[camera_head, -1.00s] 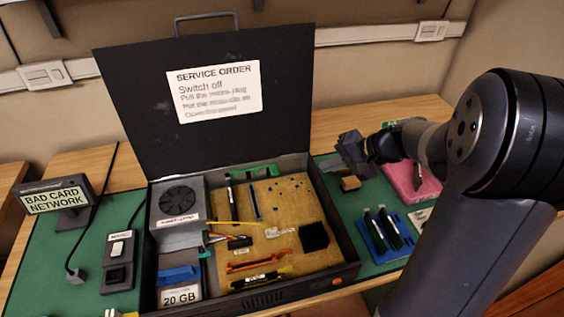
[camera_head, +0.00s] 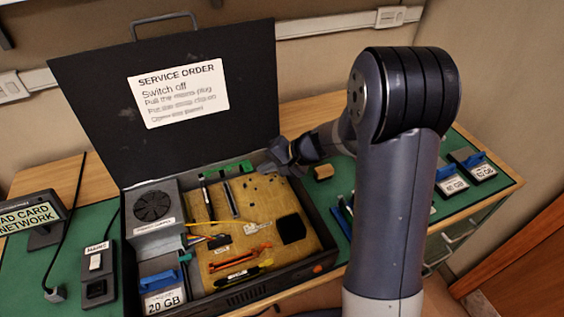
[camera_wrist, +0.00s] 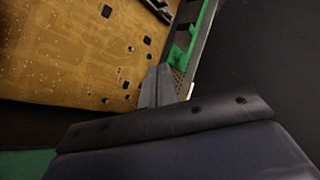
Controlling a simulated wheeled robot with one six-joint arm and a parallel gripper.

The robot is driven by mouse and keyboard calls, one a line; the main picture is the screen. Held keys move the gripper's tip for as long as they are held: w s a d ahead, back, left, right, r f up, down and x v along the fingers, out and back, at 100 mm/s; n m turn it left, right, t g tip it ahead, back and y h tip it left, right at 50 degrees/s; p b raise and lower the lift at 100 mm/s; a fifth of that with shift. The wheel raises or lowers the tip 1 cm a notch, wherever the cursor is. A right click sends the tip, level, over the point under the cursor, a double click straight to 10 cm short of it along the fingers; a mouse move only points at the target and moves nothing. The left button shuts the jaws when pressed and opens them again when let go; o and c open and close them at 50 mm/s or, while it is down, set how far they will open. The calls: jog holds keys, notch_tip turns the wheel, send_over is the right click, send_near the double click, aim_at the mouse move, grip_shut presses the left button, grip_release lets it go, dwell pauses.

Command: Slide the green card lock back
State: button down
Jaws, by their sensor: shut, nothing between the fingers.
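The green card lock (camera_head: 228,171) lies along the back wall of the open black case, behind the tan circuit board (camera_head: 262,219). In the wrist view the green lock (camera_wrist: 202,32) runs along the case wall at the upper right, beside the board. My gripper (camera_head: 280,163) is at the back right corner of the case, to the right of the lock and apart from it. In the wrist view its fingers (camera_wrist: 157,85) are together with nothing between them, pointing past the board's edge toward the lock's side.
The raised black lid (camera_head: 90,100) with the service order sheet (camera_head: 178,91) stands behind the lock. Two slim upright cards (camera_head: 229,198) stand just in front of it.

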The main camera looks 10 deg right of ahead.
jog(key=shift+w+a, duration=0.2)
jog(key=shift+a, duration=0.3)
jog(key=shift+w+a, duration=0.2)
jog(key=shift+a, duration=0.25)
jog(key=shift+s+a+f+b, duration=0.1)
jog(key=shift+s+a+b, duration=0.05)
jog(key=shift+a+b, duration=0.3)
jog(key=shift+s+a+f+b, duration=0.1)
jog(key=shift+s+a+b, duration=0.05)
jog(key=shift+a+b, duration=0.2)
jog(key=shift+s+a+r, duration=0.15)
jog(key=shift+a+r, duration=0.05)
jog(key=shift+a, duration=0.25)
